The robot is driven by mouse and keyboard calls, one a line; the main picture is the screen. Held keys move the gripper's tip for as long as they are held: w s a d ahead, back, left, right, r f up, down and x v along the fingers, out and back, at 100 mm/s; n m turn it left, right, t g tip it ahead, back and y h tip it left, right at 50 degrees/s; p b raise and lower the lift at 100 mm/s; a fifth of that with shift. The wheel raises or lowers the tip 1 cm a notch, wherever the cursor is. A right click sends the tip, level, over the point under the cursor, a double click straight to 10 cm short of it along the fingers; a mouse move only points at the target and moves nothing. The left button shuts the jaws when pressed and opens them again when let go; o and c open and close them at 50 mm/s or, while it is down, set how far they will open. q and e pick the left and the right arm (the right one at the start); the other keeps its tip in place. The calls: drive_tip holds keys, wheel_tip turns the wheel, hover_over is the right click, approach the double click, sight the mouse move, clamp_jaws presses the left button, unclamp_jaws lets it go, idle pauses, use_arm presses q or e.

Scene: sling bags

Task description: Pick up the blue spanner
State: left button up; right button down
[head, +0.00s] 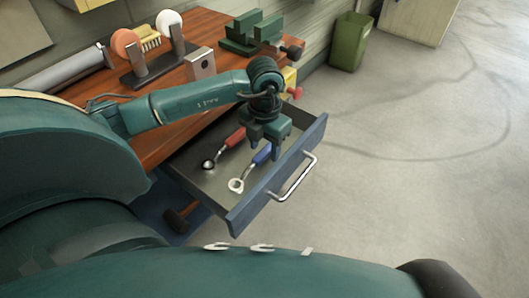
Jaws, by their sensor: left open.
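The blue spanner (262,154) lies in the open drawer (233,222), its blue handle toward the back right and its pale ring end toward the front left. My left gripper (266,157) points down over the drawer, around or just above the blue handle. Its jaws are open; I cannot tell whether a finger touches the handle. Part of the handle is hidden by the gripper. A red-handled spanner (236,137) lies beside the blue one, to its left. My right gripper is not in view.
The drawer front with its metal handle (297,180) stands to the right. A hammer (181,216) lies below the drawer. A green bin (349,42) stands by the wall; the floor right is clear.

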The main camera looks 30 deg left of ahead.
use_arm(q)
drive_tip(key=shift+f, duration=0.55)
clamp_jaws()
